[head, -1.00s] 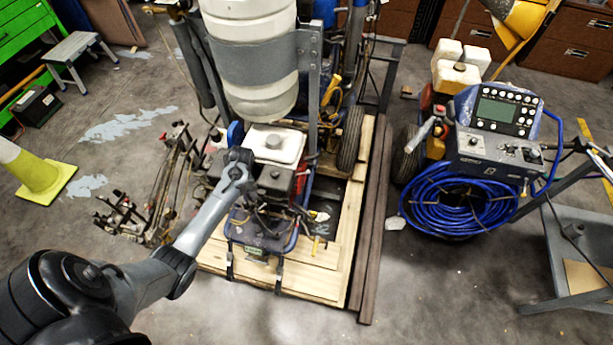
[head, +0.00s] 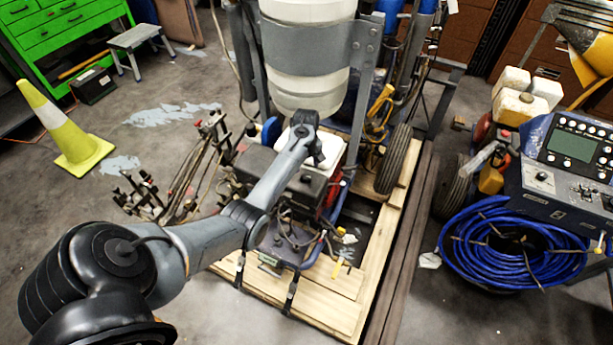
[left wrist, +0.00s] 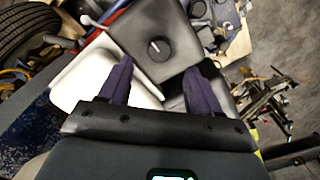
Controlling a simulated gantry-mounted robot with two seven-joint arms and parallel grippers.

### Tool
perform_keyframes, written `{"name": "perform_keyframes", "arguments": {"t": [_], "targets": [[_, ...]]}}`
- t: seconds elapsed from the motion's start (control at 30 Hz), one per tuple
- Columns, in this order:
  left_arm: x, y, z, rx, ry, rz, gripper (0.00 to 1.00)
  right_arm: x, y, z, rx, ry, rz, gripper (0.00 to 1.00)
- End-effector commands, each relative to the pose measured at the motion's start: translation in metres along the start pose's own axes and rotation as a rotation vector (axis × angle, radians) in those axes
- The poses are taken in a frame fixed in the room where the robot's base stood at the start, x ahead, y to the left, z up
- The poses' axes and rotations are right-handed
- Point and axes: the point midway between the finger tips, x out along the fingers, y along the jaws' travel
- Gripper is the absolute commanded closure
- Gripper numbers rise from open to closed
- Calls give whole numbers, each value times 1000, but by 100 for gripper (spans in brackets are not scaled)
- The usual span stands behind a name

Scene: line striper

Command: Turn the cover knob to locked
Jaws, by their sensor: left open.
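The cover knob (left wrist: 155,45) is a small round dark knob with a pale pointer line, on a dark square cover (left wrist: 165,68) in the left wrist view. The cover (head: 302,184) shows in the head view on the engine of the line striper, below the white tank. My left gripper (left wrist: 158,66) is open, its two dark fingers spread apart on either side of the cover's near part. The knob lies beyond the fingertips, between their lines, and nothing is between the fingers that I can see gripped. My right gripper is not in view.
A white tank (head: 334,149) sits beside the cover, and a large white drum (head: 305,85) stands behind it. Hoses and a frame surround the engine. A wheel (head: 394,158) and a wooden pallet (head: 330,312) are close. Coiled blue hose (head: 470,245) lies to the right.

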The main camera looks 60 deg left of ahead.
Motion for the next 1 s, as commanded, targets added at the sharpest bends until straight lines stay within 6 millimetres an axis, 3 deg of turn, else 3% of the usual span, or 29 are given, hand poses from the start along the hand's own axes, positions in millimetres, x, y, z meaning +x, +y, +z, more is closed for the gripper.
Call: {"name": "perform_keyframes", "arguments": {"t": [0.1, 0.33, 0.83, 1.0], "targets": [[24, 0, 1, 0, -2, 0, 37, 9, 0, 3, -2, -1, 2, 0], [51, 0, 1, 0, -1, 0, 37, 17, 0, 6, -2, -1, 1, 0], [61, 0, 0, 0, 0, 1, 37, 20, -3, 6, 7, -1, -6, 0], [61, 0, 0, 0, 0, 1, 63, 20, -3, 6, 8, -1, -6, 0]]}}
